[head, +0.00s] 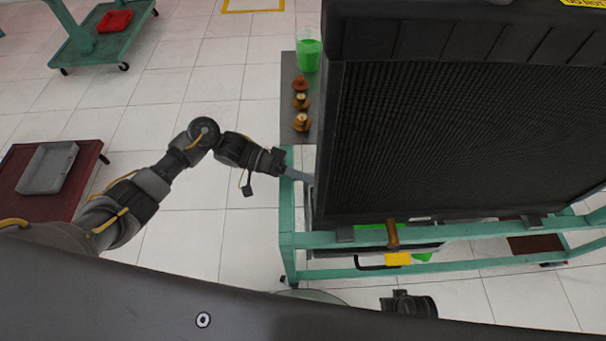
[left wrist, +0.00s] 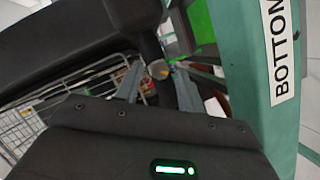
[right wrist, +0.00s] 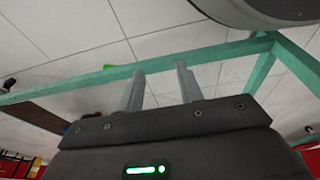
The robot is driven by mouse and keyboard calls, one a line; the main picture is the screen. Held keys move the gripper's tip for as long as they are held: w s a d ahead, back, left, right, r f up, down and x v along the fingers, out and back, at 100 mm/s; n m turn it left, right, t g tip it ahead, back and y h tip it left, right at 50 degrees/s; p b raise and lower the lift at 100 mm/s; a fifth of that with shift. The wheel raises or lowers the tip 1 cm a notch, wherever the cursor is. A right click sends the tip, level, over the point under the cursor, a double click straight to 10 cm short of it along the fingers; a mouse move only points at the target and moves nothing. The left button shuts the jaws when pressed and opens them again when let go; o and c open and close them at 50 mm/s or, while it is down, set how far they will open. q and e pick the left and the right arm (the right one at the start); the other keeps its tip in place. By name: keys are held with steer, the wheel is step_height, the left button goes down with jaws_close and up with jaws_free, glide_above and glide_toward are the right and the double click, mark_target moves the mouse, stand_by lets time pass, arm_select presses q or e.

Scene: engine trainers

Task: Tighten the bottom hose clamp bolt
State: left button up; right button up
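In the left wrist view a round grey bolt head (left wrist: 159,69), apparently the hose clamp bolt, sits on a black hose (left wrist: 148,42). A green post beside it carries a "BOTTOM" label (left wrist: 280,45). My left gripper (left wrist: 158,82) is open, its fingertips on either side of the bolt head; I cannot tell whether they touch it. In the head view my left gripper (head: 292,173) reaches in at the left side of the radiator (head: 450,130), which hides the clamp. My right gripper (right wrist: 160,72) is open and empty under a green frame bar.
The green trainer frame (head: 288,225) surrounds the radiator. A grey shelf (head: 290,80) behind my left gripper holds a green-filled container (head: 308,52) and several brown-gold parts (head: 301,101). A red cart (head: 75,195) with a grey tray (head: 48,168) stands at the left. Tiled floor between is clear.

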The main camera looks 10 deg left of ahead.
arm_select(q)
jaws_close()
stand_by(0.3)
arm_select(e)
steer(key=shift+w+r, duration=0.1)
arm_select(q)
steer(key=shift+s+d+r+m+t+y+p, duration=0.1)
steer(key=shift+m+t+y+p, duration=0.3)
steer(key=shift+m+t+p, duration=0.7)
steer(key=shift+s+r+m+t+y+p, duration=0.1)
steer(key=shift+m+t+y+p, duration=0.3)
steer(key=shift+m+p, duration=1.25)
arm_select(e)
steer(key=s+d+f, duration=0.3)
steer(key=s+f, duration=0.2)
steer(key=s, duration=0.1)
steer(key=s+d+f+g, duration=0.1)
steer(key=s+d+f, duration=0.2)
steer(key=s+f, duration=0.3)
steer(key=shift+s+d+h, duration=0.3)
steer(key=shift+s+h, duration=0.1)
steer(key=shift+f, duration=0.1)
arm_select(q)
jaws_free()
